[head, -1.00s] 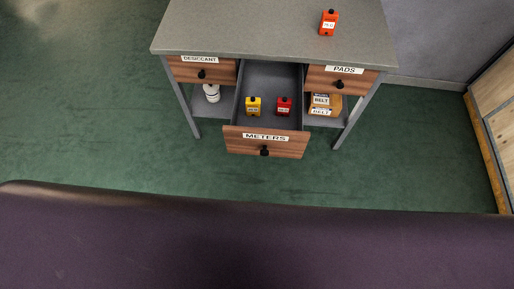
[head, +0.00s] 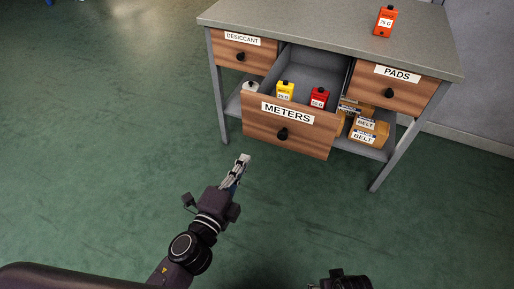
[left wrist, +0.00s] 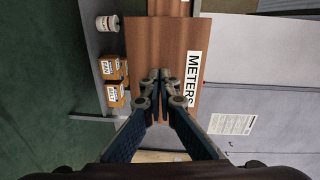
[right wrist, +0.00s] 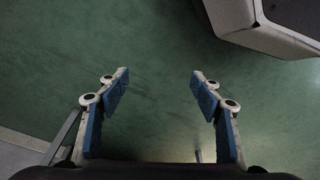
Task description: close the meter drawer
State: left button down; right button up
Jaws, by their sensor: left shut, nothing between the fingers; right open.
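The meter drawer (head: 291,133) has a wooden front, a METERS label and a dark round knob. It is pulled out from the desk in the head view. A yellow meter (head: 285,91) and a red meter (head: 319,98) stand inside it. My left gripper (head: 244,160) is shut and empty, in front of and below the drawer front, apart from it in the head view. In the left wrist view its fingertips (left wrist: 160,76) overlap the drawer front (left wrist: 172,45) and hide the knob. My right gripper (right wrist: 158,78) is open and empty over green floor in the right wrist view.
The desk top (head: 330,32) carries an orange meter (head: 385,21). The DESICCANT drawer (head: 243,55) and PADS drawer (head: 391,88) flank the open one and look shut. Boxes marked BELT (head: 366,131) and a white container (head: 250,87) are on the shelf below. The floor in front is clear.

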pick_arm(q)
notch_tip(320, 180, up, 2)
jog(key=s, duration=0.1)
send_near(267, 117)
jog(key=shift+m+t, duration=0.3)
jog(key=shift+t, duration=0.1)
jog(key=x, duration=0.5)
jog(key=shift+w+f+p, duration=0.1)
jog(key=shift+f+p, duration=0.2)
jog(key=shift+p, duration=0.1)
jog(key=shift+x, duration=0.85)
pick_arm(e)
jog(key=shift+s+d+f, duration=0.1)
jog(key=shift+s+f, duration=0.3)
jog(key=shift+f, duration=0.5)
jog(key=shift+s+f, duration=0.35)
jog(key=shift+f, duration=0.5)
